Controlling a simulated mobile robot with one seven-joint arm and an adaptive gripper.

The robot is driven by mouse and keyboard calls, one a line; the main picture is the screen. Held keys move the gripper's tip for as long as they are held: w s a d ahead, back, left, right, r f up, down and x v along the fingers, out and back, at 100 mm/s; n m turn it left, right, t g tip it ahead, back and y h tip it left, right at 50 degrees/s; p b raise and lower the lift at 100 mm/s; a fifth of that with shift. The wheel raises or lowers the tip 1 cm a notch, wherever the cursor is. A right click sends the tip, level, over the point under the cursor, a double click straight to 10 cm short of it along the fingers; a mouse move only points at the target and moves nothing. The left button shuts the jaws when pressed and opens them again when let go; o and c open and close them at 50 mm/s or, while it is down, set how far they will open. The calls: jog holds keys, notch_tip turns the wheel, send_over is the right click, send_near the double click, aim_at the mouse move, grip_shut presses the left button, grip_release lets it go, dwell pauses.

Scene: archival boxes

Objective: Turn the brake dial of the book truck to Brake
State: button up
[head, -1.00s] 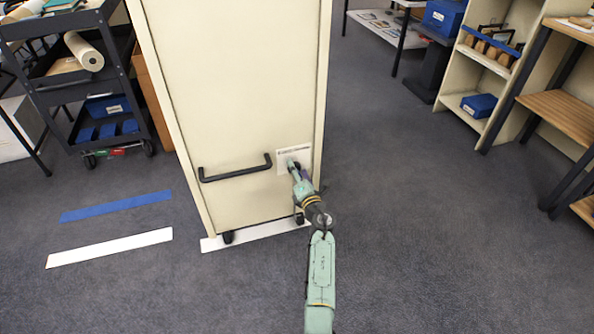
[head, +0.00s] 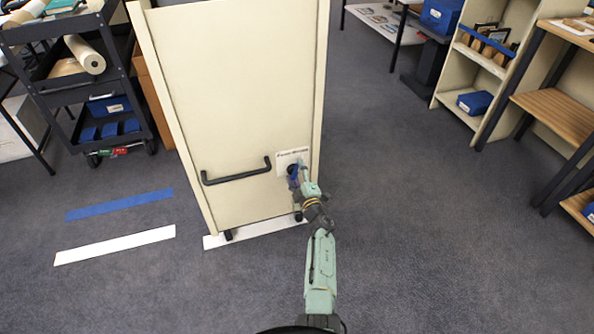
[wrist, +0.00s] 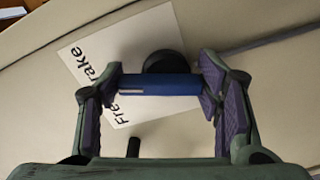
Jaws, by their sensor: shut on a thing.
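The book truck (head: 235,95) is a tall cream panel with a black bar handle (head: 236,176) low on its face. A white label (head: 292,156) with two printed words is at its lower right. In the wrist view the label (wrist: 140,45) is tilted and reads "Fre…" and "…rake", partly covered. The brake dial has a blue bar (wrist: 165,85) with a white mark at its left end, on a round black base (wrist: 164,62). My gripper (wrist: 160,88) is shut on the blue bar, purple pads at both ends. The mark lies beside the printed words.
A dark shelf cart (head: 85,90) with blue boxes stands at the left. Blue (head: 118,204) and white (head: 115,245) strips lie on the floor, and another white strip (head: 255,231) is under the truck. Cream shelving (head: 455,80) is at the right. The carpet right of the truck is clear.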

jog(key=shift+m+p, duration=0.5)
jog(key=shift+m, duration=1)
jog(key=o, duration=1.2)
jog(key=shift+f, duration=0.1)
jog(key=shift+c, duration=0.2)
jog(key=v, duration=1.2)
